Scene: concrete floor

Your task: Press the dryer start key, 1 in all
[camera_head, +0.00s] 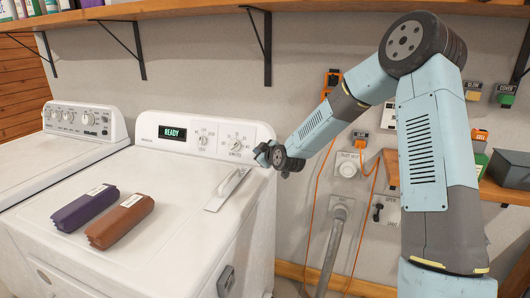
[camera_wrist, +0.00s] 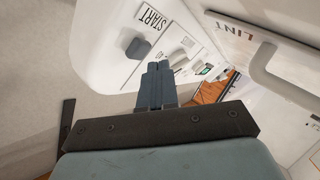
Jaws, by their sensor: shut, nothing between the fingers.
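The dryer (camera_head: 150,240) is the white machine in the middle of the head view, and its display (camera_head: 172,133) reads READY. In the wrist view the start key (camera_wrist: 138,48) is a dark grey block on the white panel, beside a START label (camera_wrist: 152,18). My gripper (camera_head: 262,152) is at the right end of the dryer's panel and hides the key in the head view. In the wrist view my gripper's fingers (camera_wrist: 158,68) are together and empty. They appear just right of and below the key; I cannot tell whether they touch it.
A purple bundle (camera_head: 84,208) and a brown bundle (camera_head: 120,221) lie on the dryer top. A lint cover with a handle (camera_head: 228,188) is near the panel. A second white machine (camera_head: 62,160) stands at left. Orange cords (camera_head: 317,200) hang on the wall at right.

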